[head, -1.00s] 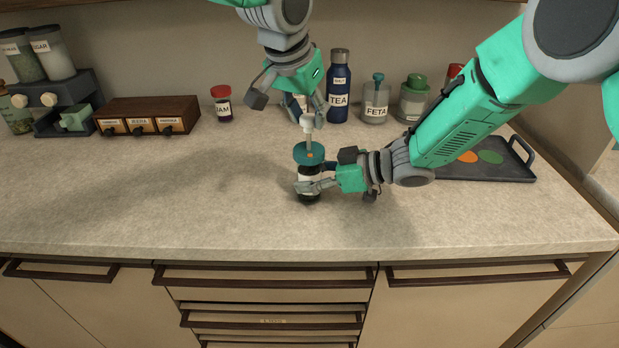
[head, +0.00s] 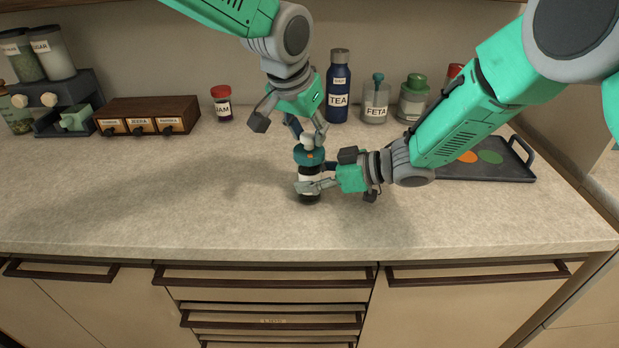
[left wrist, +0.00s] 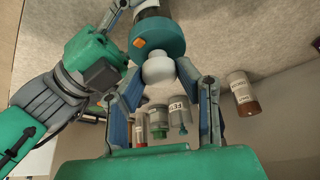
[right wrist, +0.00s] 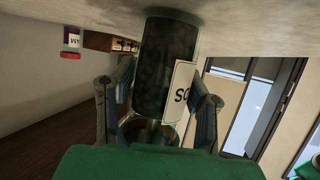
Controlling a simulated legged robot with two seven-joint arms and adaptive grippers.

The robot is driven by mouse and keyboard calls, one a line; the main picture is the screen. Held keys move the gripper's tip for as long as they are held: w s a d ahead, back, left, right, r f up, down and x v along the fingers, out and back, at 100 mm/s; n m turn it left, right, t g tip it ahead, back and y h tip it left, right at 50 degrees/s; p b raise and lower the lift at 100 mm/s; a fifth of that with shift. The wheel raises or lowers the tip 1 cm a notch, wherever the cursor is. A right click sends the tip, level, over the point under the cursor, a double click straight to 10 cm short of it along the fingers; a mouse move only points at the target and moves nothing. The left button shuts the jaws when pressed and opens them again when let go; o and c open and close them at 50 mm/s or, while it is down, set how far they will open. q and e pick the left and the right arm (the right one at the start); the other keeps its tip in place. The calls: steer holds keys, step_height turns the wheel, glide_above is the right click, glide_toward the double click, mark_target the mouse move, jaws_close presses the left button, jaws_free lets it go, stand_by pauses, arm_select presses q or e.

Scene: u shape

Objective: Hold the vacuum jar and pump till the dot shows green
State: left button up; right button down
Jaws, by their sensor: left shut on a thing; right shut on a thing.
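The vacuum jar (head: 308,172) stands upright on the counter, dark inside with a pale label and a teal lid (head: 304,158). The dot (head: 310,156) on the lid is orange, and it also looks orange in the left wrist view (left wrist: 139,43). My right gripper (head: 312,186) is shut around the jar's body from the right. The right wrist view shows the dark jar (right wrist: 166,65) between its fingers. My left gripper (head: 309,141) is above the lid, shut on the white pump knob (left wrist: 158,68). The knob sits low against the lid, and the pump's rod is hidden.
Behind the jar stand a blue TEA bottle (head: 339,85), a FETA jar (head: 375,100) and a green-lidded jar (head: 413,98). A red-lidded jar (head: 222,104) and wooden drawer box (head: 148,115) stand left. A dark tray (head: 480,172) lies right. The front counter is clear.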

stand_by(0.7)
arm_select(q)
steer(key=shift+r, duration=1.9)
steer(key=shift+f, duration=2.05)
steer(key=o, duration=1.2)
steer(key=shift+r, duration=3.6)
